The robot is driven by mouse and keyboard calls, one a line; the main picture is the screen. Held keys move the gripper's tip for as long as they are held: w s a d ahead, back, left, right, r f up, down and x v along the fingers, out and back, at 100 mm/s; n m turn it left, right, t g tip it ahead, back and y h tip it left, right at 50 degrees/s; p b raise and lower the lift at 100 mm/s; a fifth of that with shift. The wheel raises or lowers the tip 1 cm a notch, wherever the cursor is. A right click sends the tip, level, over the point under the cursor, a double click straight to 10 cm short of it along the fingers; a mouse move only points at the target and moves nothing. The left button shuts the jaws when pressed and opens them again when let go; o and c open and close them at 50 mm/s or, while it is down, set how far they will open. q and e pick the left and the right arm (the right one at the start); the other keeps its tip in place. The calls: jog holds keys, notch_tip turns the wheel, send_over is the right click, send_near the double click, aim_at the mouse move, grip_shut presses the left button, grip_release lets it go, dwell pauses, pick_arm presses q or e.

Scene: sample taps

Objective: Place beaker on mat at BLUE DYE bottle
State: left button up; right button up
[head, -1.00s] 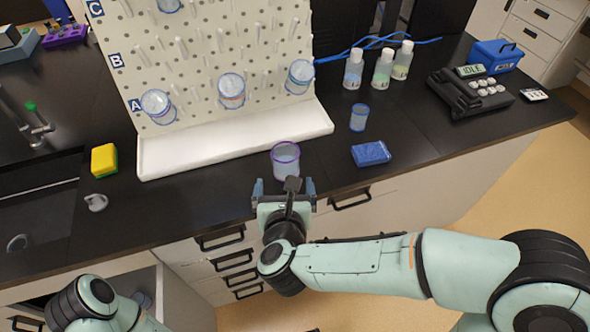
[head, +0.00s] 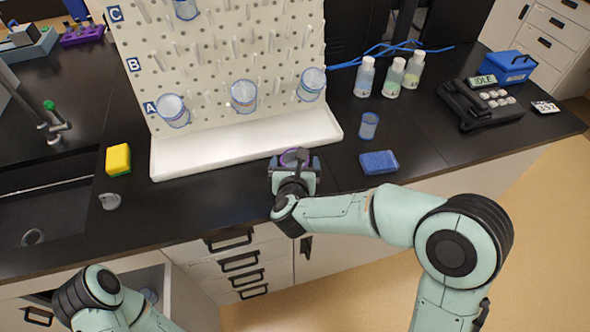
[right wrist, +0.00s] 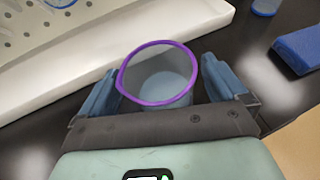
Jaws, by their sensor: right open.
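A clear beaker with a purple rim (head: 296,156) stands on the black bench in front of the white tray, mostly hidden by my right gripper in the head view. My right gripper (head: 295,166) is open, with one finger on each side of the beaker. In the right wrist view the beaker (right wrist: 160,78) sits between the spread blue fingers (right wrist: 160,92), with a visible gap at the right one. Three capped bottles stand at the back right; the left one (head: 365,77) looks bluish, but the labels are unreadable. I cannot make out a mat beside them. My left gripper is out of view.
A black device (head: 482,105) is at the far right. Bench between bottles and blue-rimmed beaker is clear.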

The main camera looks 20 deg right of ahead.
jog(key=shift+w+f, duration=0.1)
jog(key=shift+w, duration=0.1)
jog(key=shift+s, duration=0.1)
jog(key=c, duration=1.1)
jog(key=shift+c, duration=0.6)
jog(key=shift+r, duration=0.2)
